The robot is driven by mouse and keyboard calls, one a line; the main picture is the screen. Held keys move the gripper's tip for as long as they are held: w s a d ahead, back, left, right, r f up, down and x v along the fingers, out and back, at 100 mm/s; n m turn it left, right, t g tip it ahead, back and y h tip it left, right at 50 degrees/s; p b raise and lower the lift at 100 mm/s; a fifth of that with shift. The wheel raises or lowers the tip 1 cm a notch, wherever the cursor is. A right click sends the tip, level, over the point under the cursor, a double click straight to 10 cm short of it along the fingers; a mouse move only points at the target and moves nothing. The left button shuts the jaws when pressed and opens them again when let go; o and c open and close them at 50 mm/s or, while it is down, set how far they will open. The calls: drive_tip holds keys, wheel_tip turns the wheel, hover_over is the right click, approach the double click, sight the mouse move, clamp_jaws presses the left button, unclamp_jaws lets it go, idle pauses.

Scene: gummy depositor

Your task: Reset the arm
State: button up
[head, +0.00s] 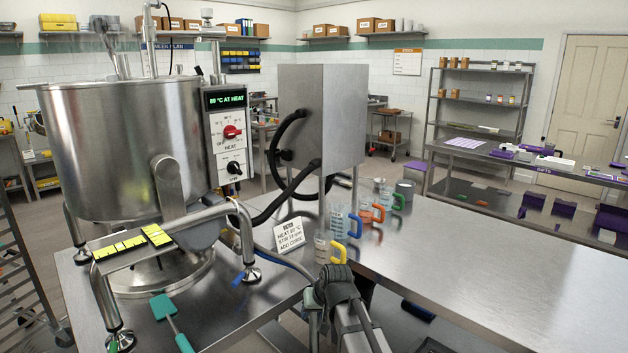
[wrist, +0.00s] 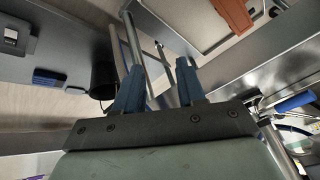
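My arm (head: 338,292) rises from the bottom middle of the head view, in front of the gap between two steel tables. My gripper's fingers cannot be made out in the head view. In the wrist view my gripper (wrist: 158,78) shows two blue fingers standing apart with nothing held between them. Metal bars and legs show behind and between the fingers; the distance to them is hard to tell.
The steel kettle (head: 125,150) stands at left with its control box (head: 227,140). Jugs with coloured handles, the nearest yellow-handled (head: 326,248), stand close beyond my arm beside a sign (head: 289,236). The right table (head: 480,262) has a broad clear top.

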drive_tip(key=s+d+f+g+h, duration=0.1)
drive_tip(key=s+d+f+g, duration=0.1)
drive_tip(key=s+d+f, duration=0.5)
drive_tip(key=s+f+g+h, duration=0.15)
drive_tip(key=s+f, duration=0.35)
drive_tip(key=f, duration=0.6)
drive_tip(key=s+d+f+g+h, duration=0.15)
drive_tip(key=s+d+f, duration=0.25)
drive_tip(key=s+f, duration=0.4)
drive_tip(key=s+d+f+g, duration=0.2)
drive_tip(key=s+f, duration=0.4)
drive_tip(key=s, duration=0.3)
drive_tip(key=s+d+f+m+g, duration=0.1)
drive_tip(key=s+d+f+g, duration=0.1)
drive_tip(key=s+f, duration=0.4)
drive_tip(key=s+d+f+g, duration=0.2)
drive_tip(key=s+f, duration=0.4)
drive_tip(key=s, duration=0.6)
drive_tip(key=shift+m+y, duration=0.4)
drive_tip(key=shift+d, duration=0.1)
